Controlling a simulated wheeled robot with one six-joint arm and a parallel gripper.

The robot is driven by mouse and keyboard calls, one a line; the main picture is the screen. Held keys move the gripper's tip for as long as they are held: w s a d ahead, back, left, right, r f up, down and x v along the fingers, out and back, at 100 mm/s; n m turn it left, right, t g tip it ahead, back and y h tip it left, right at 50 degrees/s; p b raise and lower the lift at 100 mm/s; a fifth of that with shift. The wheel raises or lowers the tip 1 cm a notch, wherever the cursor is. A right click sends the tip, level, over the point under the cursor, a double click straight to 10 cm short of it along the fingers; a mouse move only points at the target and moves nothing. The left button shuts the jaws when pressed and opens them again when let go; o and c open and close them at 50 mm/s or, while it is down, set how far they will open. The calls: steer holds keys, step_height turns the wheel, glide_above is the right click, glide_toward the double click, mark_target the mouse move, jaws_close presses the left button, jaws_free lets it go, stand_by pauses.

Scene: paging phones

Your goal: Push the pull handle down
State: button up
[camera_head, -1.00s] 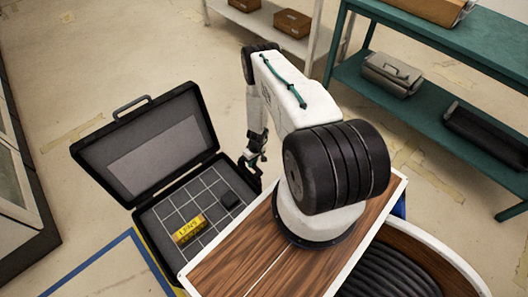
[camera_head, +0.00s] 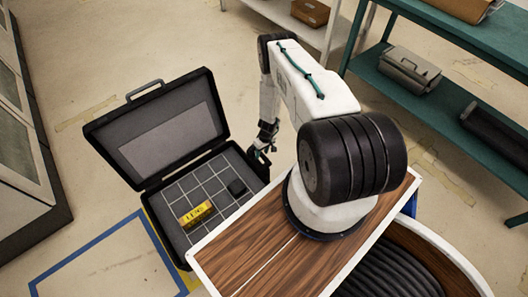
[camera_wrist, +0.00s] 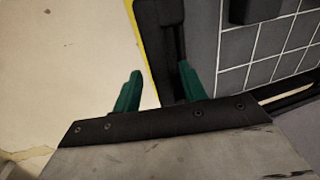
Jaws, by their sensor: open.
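A black case (camera_head: 158,217) lies open on the floor, its lid (camera_head: 170,138) tipped back. A grey carry handle (camera_head: 145,90) stands up from the lid's top edge. A dark bar (camera_wrist: 165,50) runs along the case's edge in the wrist view; I cannot tell whether it is the pull handle. My gripper (camera_head: 264,148) is at the case's right side, pointing down. In the wrist view my gripper (camera_wrist: 160,78) has its green fingers apart, with the bar's lower end between or just beneath them. Whether they touch it I cannot tell.
A green shelf (camera_head: 440,85) stands at the right and a grey cabinet (camera_head: 30,180) at the left. Bare floor lies behind the case.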

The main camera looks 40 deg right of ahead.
step_height(320, 180, up, 7)
steer(key=d, duration=0.1)
steer(key=shift+d, duration=0.3)
stand_by(0.4)
steer(key=s+a+r+m+g+y, duration=0.1)
steer(key=s+a+r+m+y, duration=0.1)
steer(key=s+a, duration=0.2)
steer(key=a+r+g, duration=0.1)
steer(key=a+r, duration=0.2)
steer(key=r, duration=1.2)
steer(key=a+r+g, duration=0.1)
steer(key=a+r, duration=0.2)
steer(key=r, duration=1.1)
steer(key=a+r+g, duration=0.1)
steer(key=a+r, duration=0.2)
steer(key=r, duration=1.2)
steer(key=s+a+r+n+t+h, duration=0.1)
steer(key=s+a+r, duration=0.2)
steer(key=s+r, duration=0.4)
steer(key=s+a+r+t+h, duration=0.1)
steer(key=s+a+r+t, duration=0.1)
steer(key=s+r, duration=0.5)
steer(key=s+a+r+n+t+h, duration=0.1)
steer(key=s+a+r, duration=0.3)
steer(key=r, duration=1)
steer(key=s+t+h, duration=0.1)
steer(key=s, duration=0.2)
steer(key=shift+s+a+n, duration=0.15)
steer(key=shift+a+n, duration=0.15)
